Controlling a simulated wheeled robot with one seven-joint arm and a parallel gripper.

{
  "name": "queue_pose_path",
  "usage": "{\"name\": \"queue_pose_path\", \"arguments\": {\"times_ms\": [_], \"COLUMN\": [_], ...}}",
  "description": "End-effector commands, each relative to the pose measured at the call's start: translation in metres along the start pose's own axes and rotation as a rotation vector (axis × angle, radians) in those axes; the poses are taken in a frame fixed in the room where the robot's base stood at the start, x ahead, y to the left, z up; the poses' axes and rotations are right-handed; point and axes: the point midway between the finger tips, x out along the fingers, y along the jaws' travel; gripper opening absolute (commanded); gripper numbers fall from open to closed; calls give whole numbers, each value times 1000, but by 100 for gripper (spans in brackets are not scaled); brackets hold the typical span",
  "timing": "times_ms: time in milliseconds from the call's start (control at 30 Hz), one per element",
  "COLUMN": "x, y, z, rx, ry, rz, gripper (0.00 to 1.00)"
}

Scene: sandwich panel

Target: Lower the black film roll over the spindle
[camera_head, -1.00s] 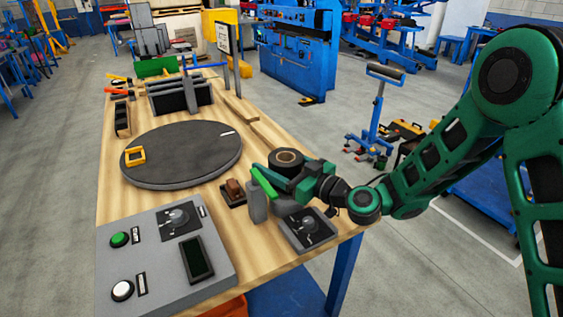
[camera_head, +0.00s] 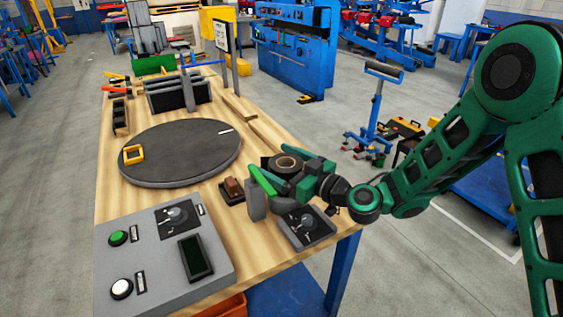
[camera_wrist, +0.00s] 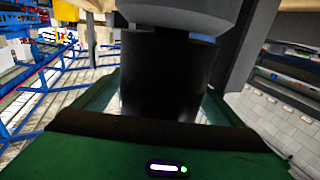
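The black film roll (camera_head: 287,163) has a brown core ring and sits upright between the fingers of my gripper (camera_head: 286,172), over the right edge of the wooden table.
A grey control panel (camera_head: 150,270) is at the front. A small brown block (camera_head: 233,187) and a grey knob box (camera_head: 306,227) are close to the gripper.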

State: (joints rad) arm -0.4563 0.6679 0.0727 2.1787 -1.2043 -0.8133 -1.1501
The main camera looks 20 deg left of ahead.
Motion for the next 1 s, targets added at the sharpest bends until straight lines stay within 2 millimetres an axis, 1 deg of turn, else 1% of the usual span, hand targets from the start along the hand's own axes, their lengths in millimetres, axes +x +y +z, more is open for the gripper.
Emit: {"name": "queue_pose_path", "arguments": {"times_ms": [200, 333, 467, 600, 733, 900, 1000], "x": [-2, -12, -34, -61, -84, -100, -105], "y": [0, 1, 2, 2, 2, 2, 1], "z": [1, 1, 2, 2, 1, 1, 1], "rx": [1, 3, 5, 5, 5, 3, 2], "ry": [-2, -3, -3, -3, -2, -1, -2], "rz": [0, 2, 4, 5, 4, 2, 0], "gripper": [91, 91, 91, 91, 91, 91, 91]}}
